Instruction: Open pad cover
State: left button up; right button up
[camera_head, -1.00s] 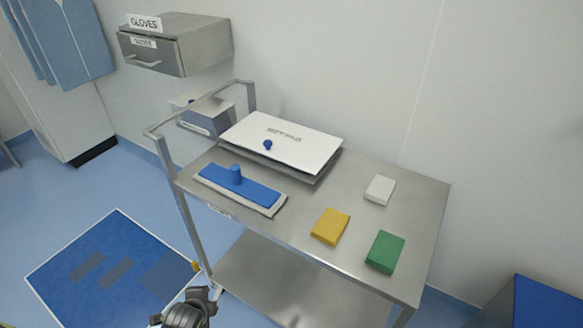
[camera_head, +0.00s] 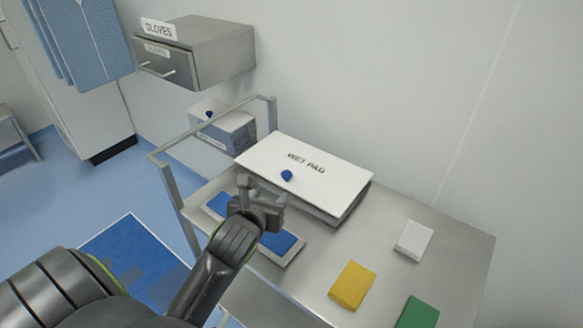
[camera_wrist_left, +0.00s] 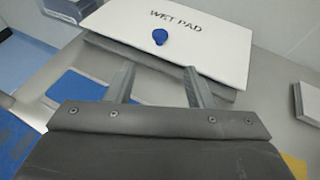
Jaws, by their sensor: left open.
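The pad cover (camera_head: 322,167) is a white lid lettered WET PAD, lying flat and shut on a grey box on the steel cart. A blue knob (camera_head: 286,175) stands near its front edge. The cover also shows at the top of the left wrist view (camera_wrist_left: 205,45), with the knob (camera_wrist_left: 160,36) beyond the fingers. My left gripper (camera_head: 262,190) is over the blue mop head, in front of and left of the knob. In the left wrist view its two fingers (camera_wrist_left: 158,86) are apart with nothing between them. My right gripper is not in view.
A blue mop head (camera_head: 280,241) lies under my left gripper, partly hidden by it. A white block (camera_head: 414,238), a yellow block (camera_head: 352,286) and a green block (camera_head: 418,314) lie on the cart at right. The cart's handle rail (camera_head: 208,130) rises at left.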

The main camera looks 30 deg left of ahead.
aim_at(286, 174)
pick_arm(q)
jog(key=x, duration=1.7)
jog(key=shift+w, duration=0.1)
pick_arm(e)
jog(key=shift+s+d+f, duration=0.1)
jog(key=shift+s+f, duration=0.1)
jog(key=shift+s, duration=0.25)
pick_arm(q)
grip_shut()
